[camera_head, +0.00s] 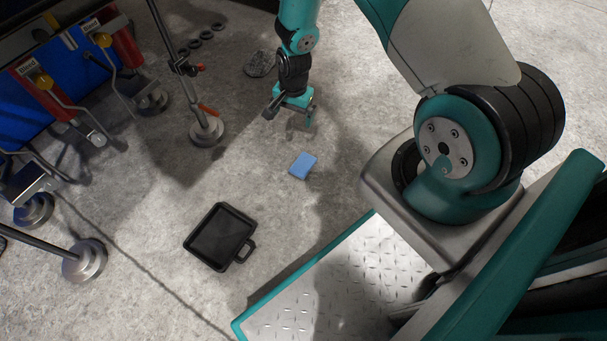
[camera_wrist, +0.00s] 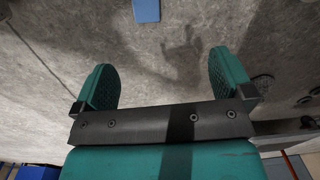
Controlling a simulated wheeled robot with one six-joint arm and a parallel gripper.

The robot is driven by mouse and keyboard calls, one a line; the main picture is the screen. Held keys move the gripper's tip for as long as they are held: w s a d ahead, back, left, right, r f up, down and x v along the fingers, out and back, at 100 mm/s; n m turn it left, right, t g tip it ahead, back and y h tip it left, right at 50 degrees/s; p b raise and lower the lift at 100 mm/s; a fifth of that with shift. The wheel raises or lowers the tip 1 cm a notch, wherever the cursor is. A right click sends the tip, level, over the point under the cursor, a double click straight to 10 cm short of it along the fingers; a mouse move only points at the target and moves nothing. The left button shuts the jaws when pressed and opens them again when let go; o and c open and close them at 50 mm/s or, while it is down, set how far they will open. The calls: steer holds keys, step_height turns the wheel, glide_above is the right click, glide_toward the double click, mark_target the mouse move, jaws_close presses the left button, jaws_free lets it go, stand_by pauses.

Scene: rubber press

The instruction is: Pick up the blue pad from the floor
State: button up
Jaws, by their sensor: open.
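The blue pad (camera_head: 303,165) lies flat on the concrete floor near the middle of the head view. It also shows at the top edge of the wrist view (camera_wrist: 146,10), partly cut off by the frame. My gripper (camera_head: 291,112) is above the floor, up and slightly left of the pad in the head view, and apart from it. In the wrist view its two teal fingers (camera_wrist: 163,84) are spread wide with nothing between them. The gripper's shadow falls on the floor close to the pad.
A black case (camera_head: 221,237) with a handle lies on the floor to the lower left. A stand with a round metal base (camera_head: 206,132) and a blue and red machine (camera_head: 45,80) are on the left. A dark lump (camera_head: 259,64) lies behind. The floor around the pad is clear.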

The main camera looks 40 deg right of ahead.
steer(key=m+b, duration=0.2)
glide_above(305, 162)
step_height(305, 162, down, 8)
steer(key=f, duration=0.1)
steer(key=shift+h, duration=0.3)
steer(key=f+b, duration=0.2)
steer(key=f, duration=0.1)
steer(key=f+b, duration=0.1)
steer(key=f, duration=0.2)
steer(key=f+b, duration=0.2)
steer(key=f, duration=0.2)
steer(key=shift+s+a+b, duration=0.2)
steer(key=shift+a+b, duration=0.1)
steer(key=shift+b, duration=0.05)
steer(key=f+b, duration=0.1)
steer(key=f, duration=0.1)
steer(key=f+b, duration=0.4)
steer(key=shift+w+d+f, duration=0.2)
steer(key=shift+w+d, duration=0.1)
steer(key=shift+d, duration=0.05)
steer(key=shift+r, duration=0.1)
steer(key=c, duration=1)
steer(key=shift+r, duration=0.15)
